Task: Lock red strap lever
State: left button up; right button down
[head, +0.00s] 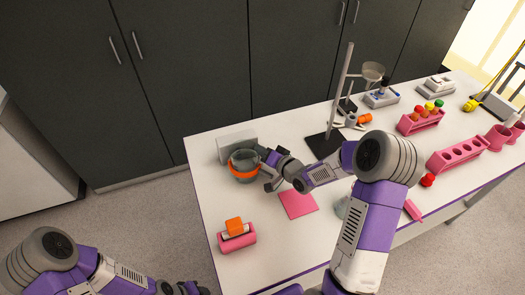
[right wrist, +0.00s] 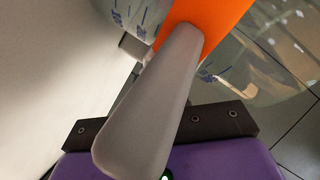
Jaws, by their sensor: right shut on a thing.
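A clear grey-green jar (head: 243,158) stands at the table's far left corner with an orange-red strap (head: 240,174) around it. In the right wrist view the strap (right wrist: 190,22) crosses the glass (right wrist: 136,14), which bears blue markings. My right gripper (head: 268,178) is beside the jar, at the right side of the strap. In the wrist view a long grey finger reaches up to the strap, and the gripper is shut on the strap's lever, which is mostly hidden behind the finger. My left gripper (head: 183,289) is at the bottom edge, partly cut off and off the table.
A white box (head: 236,139) stands behind the jar. A metal stand (head: 340,95) and pink racks (head: 457,155) are farther right.

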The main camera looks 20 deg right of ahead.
jog(key=c, duration=1.5)
grip_release()
jog(key=shift+o, duration=0.2)
jog(key=p+v, duration=0.1)
jog(key=v, duration=0.6)
jog(key=shift+s, duration=0.25)
